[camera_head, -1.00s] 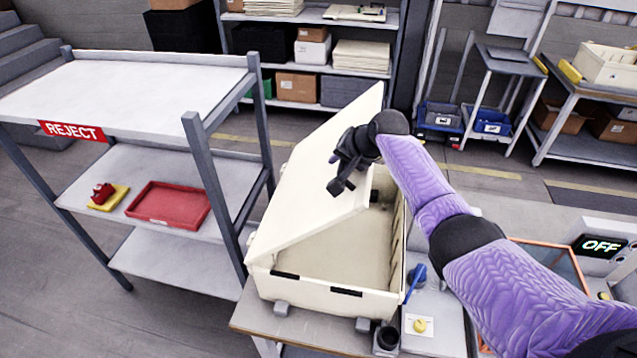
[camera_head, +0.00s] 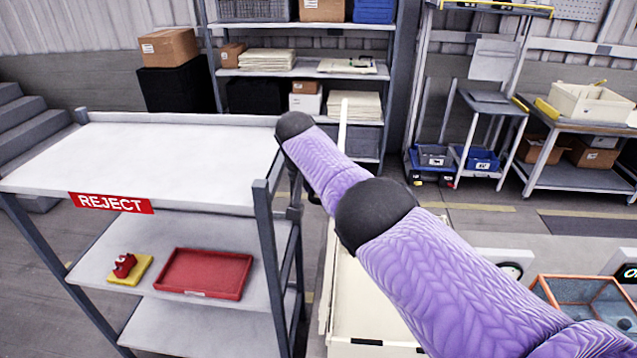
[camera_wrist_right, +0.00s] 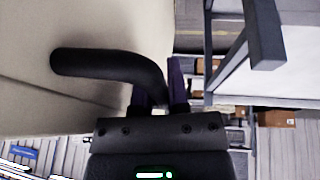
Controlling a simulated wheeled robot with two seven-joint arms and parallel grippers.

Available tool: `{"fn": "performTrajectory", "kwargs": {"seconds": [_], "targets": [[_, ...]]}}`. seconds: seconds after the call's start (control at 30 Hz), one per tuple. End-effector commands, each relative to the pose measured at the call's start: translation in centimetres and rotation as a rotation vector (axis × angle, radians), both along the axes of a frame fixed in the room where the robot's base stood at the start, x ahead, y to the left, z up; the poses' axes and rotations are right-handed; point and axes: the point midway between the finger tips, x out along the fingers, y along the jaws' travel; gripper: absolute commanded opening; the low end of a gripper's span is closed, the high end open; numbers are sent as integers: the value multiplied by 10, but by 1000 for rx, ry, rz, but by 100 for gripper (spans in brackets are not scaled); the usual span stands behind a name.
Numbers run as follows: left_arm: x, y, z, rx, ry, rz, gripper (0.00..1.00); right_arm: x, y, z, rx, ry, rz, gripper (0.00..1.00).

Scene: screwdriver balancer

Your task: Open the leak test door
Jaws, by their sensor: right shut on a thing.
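The leak test box (camera_head: 365,315) is a cream case at the lower middle of the head view, largely hidden by my right arm. Its cream door (camera_head: 343,125) is raised and shows nearly edge-on, close to upright. In the right wrist view the door's broad face (camera_wrist_right: 110,25) fills the upper left. A black curved handle (camera_wrist_right: 105,66) is fixed to that face. My right gripper (camera_wrist_right: 160,92) is shut on the handle, with its fingers on either side of the bar. In the head view the right gripper is mostly hidden behind the arm. My left gripper is out of view.
A grey rack with a REJECT label (camera_head: 112,203) stands close on the left, its post (camera_head: 265,250) near my right gripper. It holds a red tray (camera_head: 204,274). An orange-framed case (camera_head: 590,292) is at the right. Shelves (camera_head: 300,70) stand behind.

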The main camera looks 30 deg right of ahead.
Motion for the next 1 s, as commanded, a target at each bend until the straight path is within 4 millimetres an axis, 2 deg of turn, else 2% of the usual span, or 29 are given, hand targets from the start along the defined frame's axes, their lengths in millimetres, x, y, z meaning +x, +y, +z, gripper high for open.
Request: {"fn": "performTrajectory", "kwargs": {"seconds": [0.57, 0.6, 0.67, 1.0], "targets": [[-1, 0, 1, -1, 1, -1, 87, -5, 5, -8, -24, 35, -4, 0], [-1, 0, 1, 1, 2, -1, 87, -5, 5, -8, -24, 35, -4, 21], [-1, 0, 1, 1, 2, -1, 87, -4, 5, -7, -24, 33, -3, 33], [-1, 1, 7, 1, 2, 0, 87, -3, 6, 0, -25, 25, -1, 33]]}}
